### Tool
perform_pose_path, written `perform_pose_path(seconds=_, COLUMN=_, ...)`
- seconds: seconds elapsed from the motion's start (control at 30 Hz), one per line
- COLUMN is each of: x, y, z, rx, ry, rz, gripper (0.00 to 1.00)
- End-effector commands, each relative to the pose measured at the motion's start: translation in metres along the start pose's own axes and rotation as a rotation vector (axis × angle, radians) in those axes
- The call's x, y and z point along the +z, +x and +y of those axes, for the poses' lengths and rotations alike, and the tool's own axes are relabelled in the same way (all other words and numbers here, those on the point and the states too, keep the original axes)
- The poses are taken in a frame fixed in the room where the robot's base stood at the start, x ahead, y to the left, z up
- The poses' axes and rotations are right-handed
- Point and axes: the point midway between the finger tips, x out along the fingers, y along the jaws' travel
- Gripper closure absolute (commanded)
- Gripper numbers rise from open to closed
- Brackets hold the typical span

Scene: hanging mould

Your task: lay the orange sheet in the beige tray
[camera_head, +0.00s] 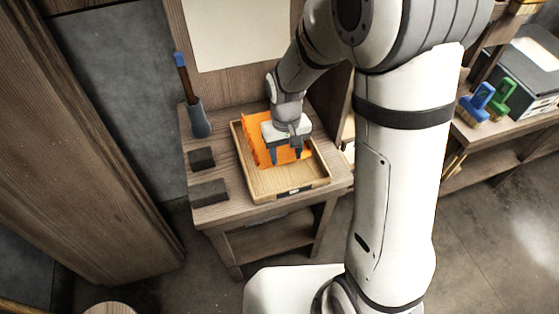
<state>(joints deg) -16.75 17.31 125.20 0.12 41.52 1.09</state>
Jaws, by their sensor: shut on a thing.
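The orange sheet (260,148) is in the left and back part of the beige tray (288,193), or just over it, partly hidden by my gripper. The sheet looks tilted, with its left edge rising near the tray's left wall. The tray lies on a small wooden table, and its front floor is bare. My gripper (286,156) points down over the tray and is shut on the orange sheet. Its fingertips show in front of the sheet. Whether the sheet touches the tray floor I cannot tell.
Two dark blocks (209,192) lie on the table left of the tray. A blue-handled tool in a grey holder (200,120) stands at the back left. A pale board (235,30) hangs behind. Blue and green brushes (477,102) sit on the right-hand shelf.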

Motion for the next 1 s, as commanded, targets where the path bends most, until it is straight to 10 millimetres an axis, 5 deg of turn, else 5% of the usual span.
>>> perform_pose_path(seconds=0.4, x=-0.003, y=0.048, z=0.000, rx=0.000, ry=0.001, rz=-0.001, gripper=0.82)
perform_pose_path(seconds=0.77, x=-0.004, y=0.053, z=0.001, rx=0.000, ry=0.002, rz=0.001, gripper=0.82)
perform_pose_path(seconds=0.8, x=-0.004, y=0.054, z=0.001, rx=0.000, ry=0.002, rz=0.001, gripper=0.50)
perform_pose_path(seconds=1.0, x=-0.004, y=0.052, z=0.001, rx=0.000, ry=0.002, rz=0.001, gripper=0.33)
